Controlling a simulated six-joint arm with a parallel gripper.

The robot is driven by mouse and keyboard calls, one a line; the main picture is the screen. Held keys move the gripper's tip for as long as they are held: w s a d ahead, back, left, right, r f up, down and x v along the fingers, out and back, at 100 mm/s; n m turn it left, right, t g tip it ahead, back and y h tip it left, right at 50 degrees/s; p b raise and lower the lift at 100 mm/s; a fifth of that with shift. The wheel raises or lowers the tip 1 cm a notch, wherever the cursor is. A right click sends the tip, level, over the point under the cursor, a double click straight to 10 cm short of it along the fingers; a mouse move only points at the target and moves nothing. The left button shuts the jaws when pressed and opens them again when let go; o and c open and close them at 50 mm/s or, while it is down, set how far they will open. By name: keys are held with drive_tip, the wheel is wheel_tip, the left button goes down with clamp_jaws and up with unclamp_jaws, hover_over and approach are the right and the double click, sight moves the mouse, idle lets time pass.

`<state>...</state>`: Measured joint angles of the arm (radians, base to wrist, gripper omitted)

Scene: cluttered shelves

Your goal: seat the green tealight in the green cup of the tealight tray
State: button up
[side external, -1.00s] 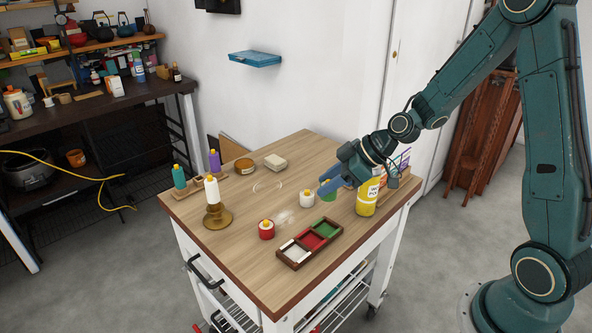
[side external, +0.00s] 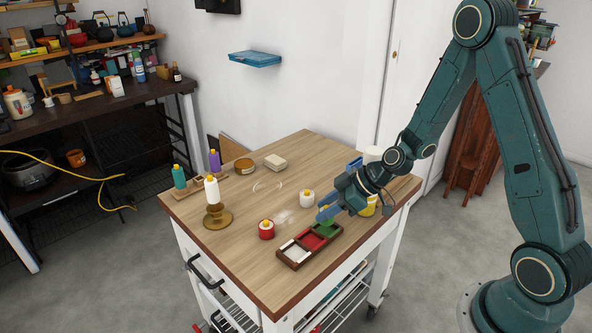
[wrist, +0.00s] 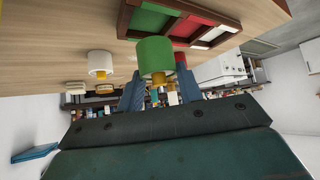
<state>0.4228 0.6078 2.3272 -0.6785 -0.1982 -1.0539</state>
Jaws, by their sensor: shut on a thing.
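My gripper (side external: 327,208) is shut on the green tealight, with its blue fingers beside the green cup end of the tealight tray (side external: 283,261). In the wrist view the green tealight (wrist: 154,54) sits between the fingertips (wrist: 158,86), its yellow flame tip showing. The dark wooden tray (wrist: 127,17) shows there upside down, with its green cup (wrist: 149,20) closest to the tealight. In the side view the fingers mostly hide the tealight. I cannot tell the exact gap between tealight and cup. The red cup (side external: 313,241) and white cup (side external: 294,252) hold no tealights.
A white tealight (side external: 307,197) stands behind the tray and a red one (side external: 266,229) to its left. A yellow can (side external: 368,208) is partly behind my wrist. The table's front edge lies close to the tray.

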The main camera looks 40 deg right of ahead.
drive_tip(key=shift+f, duration=1.6)
drive_tip(key=shift+f, duration=0.15)
drive_tip(key=o, duration=1)
drive_tip(key=shift+s+d+r, duration=0.1)
drive_tip(key=shift+r, duration=0.2)
drive_tip(key=shift+v, duration=5.8)
